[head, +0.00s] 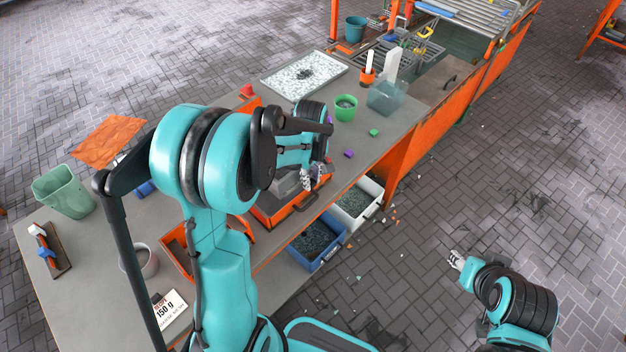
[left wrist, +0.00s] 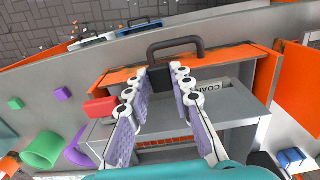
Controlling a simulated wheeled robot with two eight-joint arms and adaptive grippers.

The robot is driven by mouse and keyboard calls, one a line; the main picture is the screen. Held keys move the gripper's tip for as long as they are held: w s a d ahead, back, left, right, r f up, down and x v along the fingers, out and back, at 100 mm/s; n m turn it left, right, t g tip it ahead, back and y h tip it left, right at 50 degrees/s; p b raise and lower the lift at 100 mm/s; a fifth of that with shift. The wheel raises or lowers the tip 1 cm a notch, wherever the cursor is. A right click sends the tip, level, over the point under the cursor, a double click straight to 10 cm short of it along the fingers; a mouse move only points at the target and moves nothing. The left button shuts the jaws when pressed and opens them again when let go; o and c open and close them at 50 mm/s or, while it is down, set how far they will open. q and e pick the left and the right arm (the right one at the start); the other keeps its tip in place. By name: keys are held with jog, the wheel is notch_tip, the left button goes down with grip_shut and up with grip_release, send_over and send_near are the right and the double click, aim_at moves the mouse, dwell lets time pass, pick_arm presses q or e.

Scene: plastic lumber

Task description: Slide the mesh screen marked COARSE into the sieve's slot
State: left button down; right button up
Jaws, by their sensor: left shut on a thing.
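The mesh screen (left wrist: 235,103) is a grey plate with a white label reading "COAR", the rest hidden by a finger. It lies at the orange sieve (left wrist: 120,77), which also shows in the head view (head: 292,208). How far it sits in the slot I cannot tell. My left gripper (left wrist: 160,85) is shut on a black block that appears to be the screen's grip; in the head view the gripper (head: 312,178) is over the sieve's front. My right gripper (head: 456,260) hangs over the floor, apart from the bench; its fingers are too small to read.
A black arched handle (left wrist: 175,46) is at the sieve's front edge. A blue bin (head: 316,245) and a white bin (head: 355,205) stand below the bench edge. A green cup (head: 345,107), purple block (head: 348,154) and speckled tray (head: 303,75) are on the bench.

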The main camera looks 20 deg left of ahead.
pick_arm(q)
jog(key=shift+w+a, duration=0.25)
jog(key=shift+a, duration=0.45)
jog(key=c, duration=1.5)
grip_release()
jog(key=shift+o, duration=1.2)
jog(key=shift+r, duration=0.15)
jog(key=shift+w+r, duration=0.1)
jog(key=shift+r, duration=0.15)
notch_tip(320, 180, up, 11)
jog(key=shift+s+r, duration=0.15)
jog(key=shift+s, duration=0.05)
jog(key=s+d+f+m+t+b, duration=0.3)
jog(key=s+d+m, duration=0.1)
jog(key=s+m, duration=0.3)
jog(key=s+d+f+m+t+b, duration=0.2)
jog(key=s+d+m+t+b, duration=0.1)
jog(key=s+m, duration=0.4)
jog(key=shift+s+d+f+t, duration=0.35)
jog(key=shift+d+f+t, duration=0.05)
jog(key=shift+d+t, duration=0.2)
